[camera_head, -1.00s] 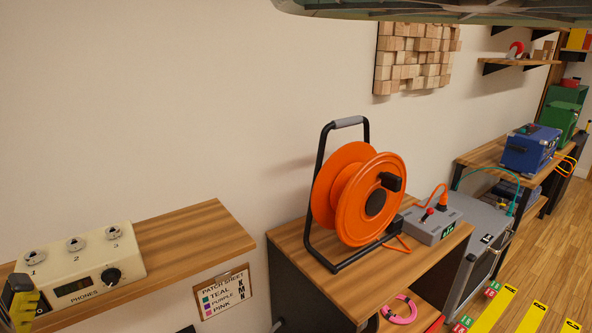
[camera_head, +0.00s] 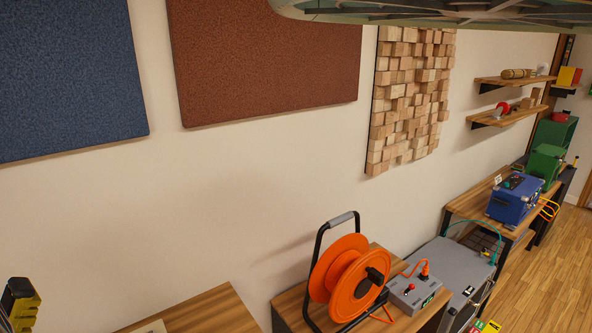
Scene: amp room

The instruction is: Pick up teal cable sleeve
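A thin teal cable (camera_head: 472,222) arcs over the top of the grey cabinet at the right, behind the orange reel. Its near end lies on or by the cabinet top. A separate sleeve cannot be made out on it at this size. A black and yellow part at the lower left edge looks like the end of my gripper (camera_head: 20,301). It is cut off by the frame, far from the teal cable, and its opening cannot be judged.
An orange cable reel (camera_head: 352,284) and a grey box (camera_head: 414,291) stand on a wooden-topped table. The grey cabinet (camera_head: 447,269) stands beyond it. A blue case (camera_head: 515,203) and a green case (camera_head: 545,162) stand farther back. Open wooden floor (camera_head: 545,285) lies at the right.

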